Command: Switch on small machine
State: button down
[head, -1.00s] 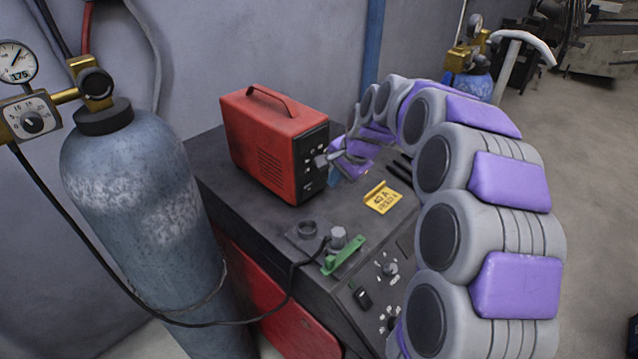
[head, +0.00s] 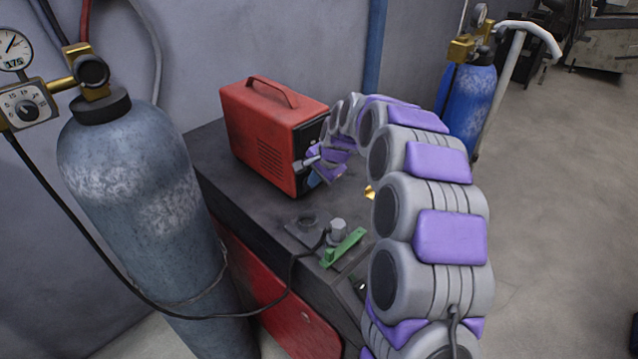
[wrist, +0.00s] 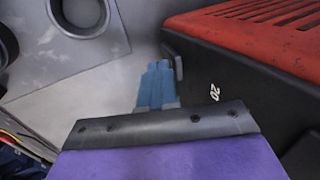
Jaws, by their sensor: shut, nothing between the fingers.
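The small machine (head: 268,132) is a red box with a top handle and a black front panel. It stands on the dark cabinet top at the back. My gripper (head: 312,165) is at its front panel, and my arm hides most of that panel. In the wrist view, my gripper's blue fingertips (wrist: 157,88) are shut and empty. They are close beside the machine's black panel (wrist: 225,100), which bears a white "20". A small grey part (wrist: 179,68) sticks out at the panel's edge by the fingertips. I cannot tell whether they touch it.
A grey gas cylinder (head: 140,190) with gauges stands left of the dark cabinet (head: 215,160). A green clamp (head: 343,247) and a black cable lie near the cabinet's front. A blue cylinder (head: 468,105) stands behind my arm.

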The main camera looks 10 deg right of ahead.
jog(key=shift+d, duration=0.1)
dwell(0.3)
jog(key=shift+w+a+r+g+h+p, duration=0.15)
jog(key=shift+w+a+g+h+p, duration=0.2)
jog(key=shift+p, duration=0.8)
jog(key=shift+w+r, duration=0.1)
jog(key=shift+r, duration=0.05)
jog(key=shift+r+p, duration=0.5)
jog(key=shift+r, duration=0.15)
